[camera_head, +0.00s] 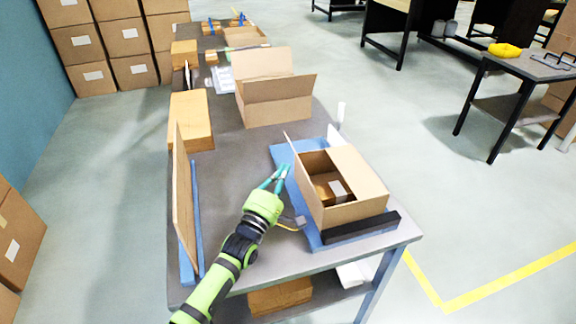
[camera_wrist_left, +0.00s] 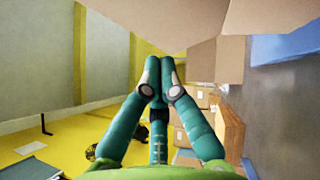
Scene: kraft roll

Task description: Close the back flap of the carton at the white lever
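The open carton (camera_head: 350,212) stands on a blue board (camera_head: 279,154) at the near right of the table. Its right side flap (camera_head: 360,174) lies folded inward over part of the opening; a pale label shows inside. A narrow flap (camera_head: 291,147) stands up at its far left corner. A white upright piece (camera_head: 340,112), perhaps the lever, shows beyond the carton. My left gripper (camera_head: 284,170) is left of the carton, fingertips together, with nothing visible between them. The left wrist view shows its fingertips (camera_wrist_left: 160,80) beneath a large cardboard surface (camera_wrist_left: 160,20). My right gripper is out of view.
Another open carton (camera_head: 275,108) stands farther back. A tall cardboard panel (camera_head: 184,200) stands at the left edge, near a brown block (camera_head: 191,120). A black bar (camera_head: 361,228) lies in front of the carton. The table (camera_head: 235,150) is clear in the middle.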

